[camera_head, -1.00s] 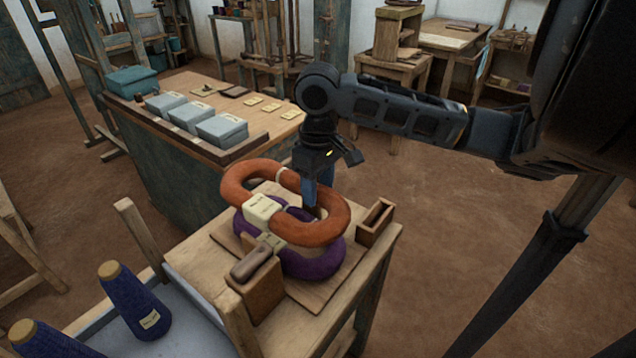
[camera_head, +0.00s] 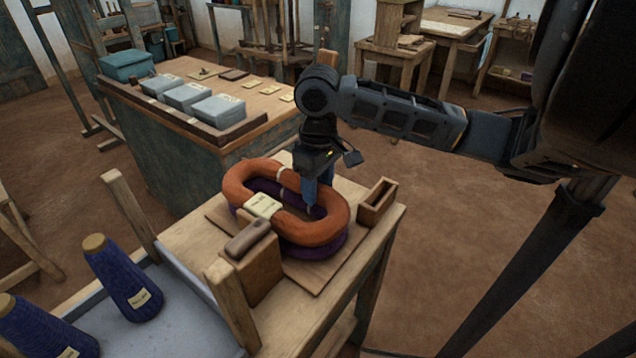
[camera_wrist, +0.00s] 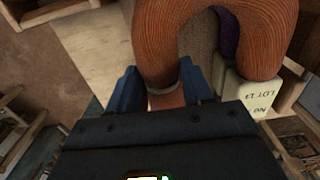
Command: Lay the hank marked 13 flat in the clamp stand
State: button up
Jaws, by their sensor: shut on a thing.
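The orange hank (camera_head: 325,230) is an oval ring with a pale tag (camera_head: 263,205). In the wrist view the tag (camera_wrist: 258,95) reads LOT 13, upside down. The hank is nearly level, directly above a purple hank (camera_head: 265,186). I cannot tell whether they touch. The purple hank lies on a board (camera_head: 300,272) on the wooden stand (camera_head: 337,300), between a block with a rounded handle (camera_head: 252,265) and an open-topped wooden box (camera_head: 377,203).
A bench (camera_head: 170,150) behind on the left bears grey boxes (camera_head: 218,111) and yellow cards. Dark blue yarn cones (camera_head: 122,280) stand on a grey surface at front left. A wooden post (camera_head: 128,210) rises beside the stand. Floor on the right is open.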

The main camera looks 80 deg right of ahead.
dwell(0.3)
jog(key=o, duration=1.2)
jog(key=shift+o, duration=0.2)
notch_tip(320, 180, up, 8)
jog(key=shift+f, duration=0.15)
jog(key=shift+s, duration=0.1)
